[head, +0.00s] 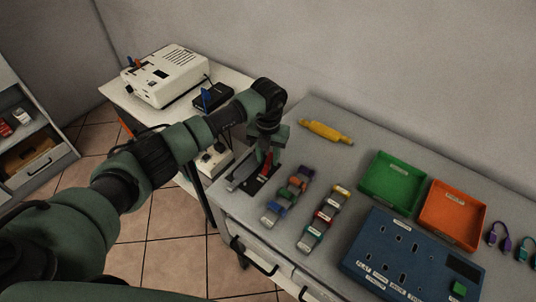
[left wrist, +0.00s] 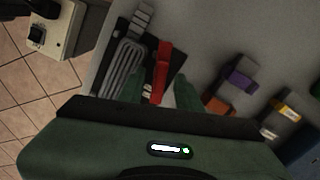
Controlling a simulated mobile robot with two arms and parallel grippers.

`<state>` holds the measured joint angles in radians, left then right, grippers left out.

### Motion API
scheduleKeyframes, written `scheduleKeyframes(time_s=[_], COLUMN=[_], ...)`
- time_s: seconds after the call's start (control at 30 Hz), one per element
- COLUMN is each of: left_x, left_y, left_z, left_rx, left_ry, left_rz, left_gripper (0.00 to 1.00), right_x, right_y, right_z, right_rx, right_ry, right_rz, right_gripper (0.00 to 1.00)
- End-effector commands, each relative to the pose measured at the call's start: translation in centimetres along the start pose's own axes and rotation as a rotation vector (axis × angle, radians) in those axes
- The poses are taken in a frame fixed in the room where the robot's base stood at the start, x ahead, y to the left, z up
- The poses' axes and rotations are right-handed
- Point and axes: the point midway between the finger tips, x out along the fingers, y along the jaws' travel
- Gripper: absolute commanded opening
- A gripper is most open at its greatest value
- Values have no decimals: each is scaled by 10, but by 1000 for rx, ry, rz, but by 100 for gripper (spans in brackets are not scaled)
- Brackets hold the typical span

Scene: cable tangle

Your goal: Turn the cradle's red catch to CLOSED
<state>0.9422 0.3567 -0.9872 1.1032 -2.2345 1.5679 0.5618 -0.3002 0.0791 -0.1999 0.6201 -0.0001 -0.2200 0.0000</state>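The dark cradle (head: 249,185) sits at the left end of the grey bench; it also shows in the left wrist view (left wrist: 178,83) with a ribbed grey piece (left wrist: 124,66) in it. Its red catch (head: 266,166) is a narrow bar, seen lengthwise in the left wrist view (left wrist: 162,67). Small labels beside the catch are too small to read. My left gripper (head: 262,150) is over the cradle, pointing down. In the left wrist view its green fingers (left wrist: 160,92) stand apart, either side of the catch's near end. I cannot tell whether they touch it. My right gripper is out of view.
Two grey racks with coloured clips (head: 289,196) (head: 324,219) stand right of the cradle. Further right are a green tray (head: 366,191), an orange tray (head: 427,213) and a blue panel (head: 366,236). A yellow tool (head: 326,132) lies behind. A white device (head: 181,89) stands on a side table.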

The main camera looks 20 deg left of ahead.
Motion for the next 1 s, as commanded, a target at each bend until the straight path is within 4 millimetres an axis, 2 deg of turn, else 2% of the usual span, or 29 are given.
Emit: scheduleKeyframes(time_s=[0.2,0.27,0.33,0.73,1.0], left_x=[1,1,1,0,0], left_y=[0,0,0,0,0], left_z=[0,0,0,0,0], left_rx=[0,0,0,-32,-185], left_ry=[0,0,0,0,0], left_rz=[-1,-1,-1,0,-1], left_gripper=[35,21,1,0,0], right_x=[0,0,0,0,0], right_y=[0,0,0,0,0], right_z=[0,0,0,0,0], right_rx=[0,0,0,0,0], right_ry=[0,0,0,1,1], right_rz=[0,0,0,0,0], right_gripper=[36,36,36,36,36])
